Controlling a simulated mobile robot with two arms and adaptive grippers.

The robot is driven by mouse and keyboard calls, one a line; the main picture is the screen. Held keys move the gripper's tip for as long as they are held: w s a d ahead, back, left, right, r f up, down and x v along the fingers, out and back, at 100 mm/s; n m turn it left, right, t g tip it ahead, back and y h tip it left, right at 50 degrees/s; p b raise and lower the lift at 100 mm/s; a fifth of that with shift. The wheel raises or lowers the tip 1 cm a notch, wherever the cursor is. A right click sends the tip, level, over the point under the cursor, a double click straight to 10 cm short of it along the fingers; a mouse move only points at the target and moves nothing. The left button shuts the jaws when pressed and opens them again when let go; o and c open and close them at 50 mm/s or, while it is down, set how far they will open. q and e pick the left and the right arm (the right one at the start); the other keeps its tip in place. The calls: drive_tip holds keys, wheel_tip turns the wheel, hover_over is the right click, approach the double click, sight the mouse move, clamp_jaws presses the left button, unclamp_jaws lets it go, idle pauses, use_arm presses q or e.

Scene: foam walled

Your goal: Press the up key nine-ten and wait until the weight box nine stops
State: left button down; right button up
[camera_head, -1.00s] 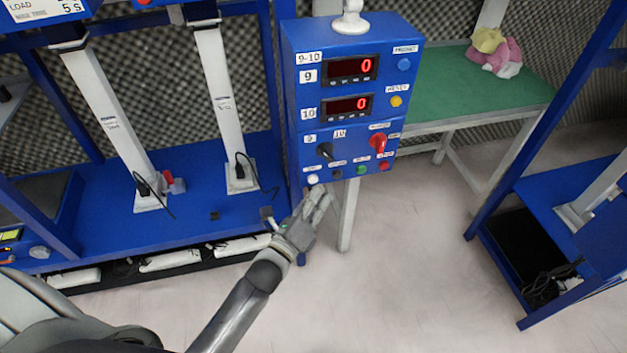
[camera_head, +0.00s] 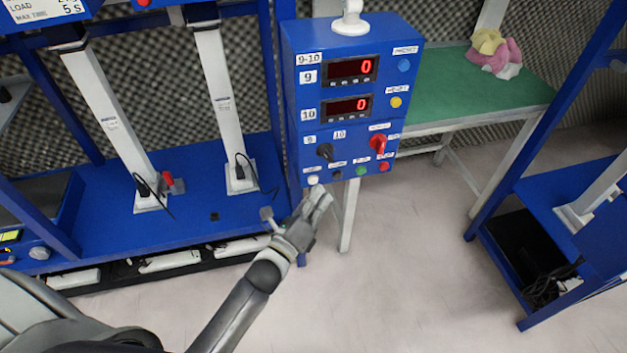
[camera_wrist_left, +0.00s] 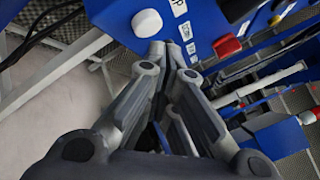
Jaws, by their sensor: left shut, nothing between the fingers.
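The blue control box (camera_head: 300,140) marked 9-10 stands at the centre, with displays nine (camera_head: 350,69) and ten (camera_head: 349,107) both reading red 0. A white round button (camera_head: 313,180) sits at its lower left; it also shows in the left wrist view (camera_wrist_left: 146,22), beside a label ending in "P". My left gripper (camera_head: 324,193) is shut and empty, its tips just below and right of the white button. In the wrist view the fingertips (camera_wrist_left: 166,47) overlap the button's lower edge; I cannot tell whether they touch it. My right gripper is out of view. I cannot identify weight box nine.
Black, green (camera_head: 361,170) and red (camera_head: 384,166) buttons lie right of the white one, below a black knob (camera_head: 325,151) and red switch (camera_head: 378,145). A blue frame with white columns (camera_head: 225,110) stands left.

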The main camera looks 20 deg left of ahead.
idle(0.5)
use_arm(q)
drive_tip(key=shift+w+a, duration=0.25)
drive_tip(key=shift+w, duration=0.1)
